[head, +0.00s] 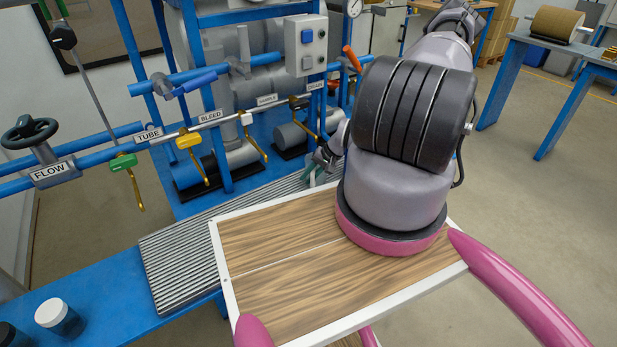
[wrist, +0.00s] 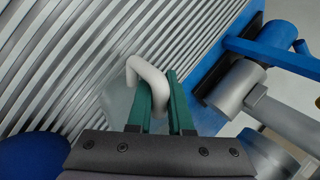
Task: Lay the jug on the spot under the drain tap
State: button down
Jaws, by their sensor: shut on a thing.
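The jug shows in the wrist view as a white handle (wrist: 149,72) with a pale, see-through body (wrist: 117,101) left of it. My gripper (wrist: 161,90) is shut on the handle, with its teal fingers on either side. In the head view my gripper (head: 316,165) is low over the far end of the ribbed grey tray (head: 190,250), beside my arm, and the jug is mostly hidden there. The drain tap (head: 298,102), with a dark handle and brass spout, sits under the DRAIN label, above and left of my gripper. I cannot tell whether the jug touches the tray.
Green (head: 123,162) and yellow (head: 188,140) taps hang from the pipe to the left. A blue frame and grey motors (head: 290,135) stand behind the tray. A white-lidded jar (head: 57,316) stands on the blue bench at lower left. The near part of the tray is clear.

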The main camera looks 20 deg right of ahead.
jog(key=c, duration=0.8)
grip_release()
jog(key=shift+f, duration=0.1)
jog(key=v, duration=1.2)
jog(key=shift+r, duration=0.2)
notch_tip(320, 180, up, 30)
jog(key=a+n+g+h, duration=0.1)
jog(key=a+n+h, duration=0.15)
jog(key=h, duration=0.25)
jog(key=s+a+r+t, duration=0.1)
jog(key=s+a+r, duration=0.3)
jog(key=r, duration=0.3)
jog(key=s+a+r+t+y, duration=0.1)
jog(key=s+a+r+t, duration=0.1)
jog(key=s+r, duration=0.4)
jog(key=s+a+r+t, duration=0.1)
jog(key=s+a+r, duration=0.4)
jog(key=r, duration=0.3)
jog(key=shift+s+a, duration=0.35)
jog(key=shift+s, duration=0.15)
